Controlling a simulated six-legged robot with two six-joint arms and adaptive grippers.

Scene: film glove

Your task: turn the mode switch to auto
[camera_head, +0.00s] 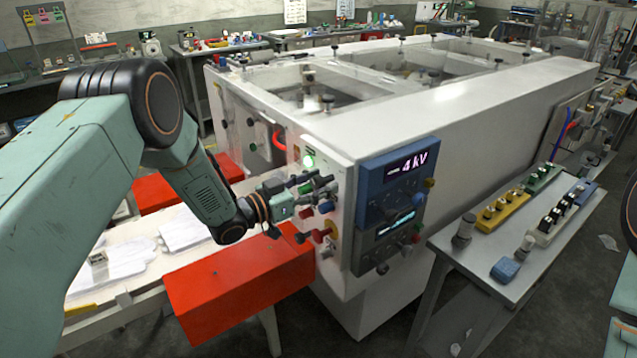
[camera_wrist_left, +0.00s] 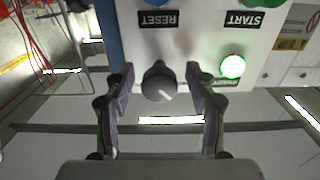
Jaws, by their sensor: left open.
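The mode switch is a dark round knob (camera_wrist_left: 158,84) with a pale pointer line, on the white control panel (camera_wrist_left: 203,42). In the left wrist view it sits between the two fingers of my left gripper (camera_wrist_left: 162,98), with a gap on each side. The pointer line slants toward the lower right of that view. In the head view my left gripper (camera_head: 318,188) is open at the panel face, and I cannot pick the knob out clearly behind its fingers. My right gripper is not in view.
A lit green lamp (camera_wrist_left: 232,66) is close to one finger. Upside-down RESET and START labels are above the knob in the wrist view. A blue display unit (camera_head: 392,205) reading 4 kV is right of the gripper. An orange-red block (camera_head: 240,290) lies below the arm.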

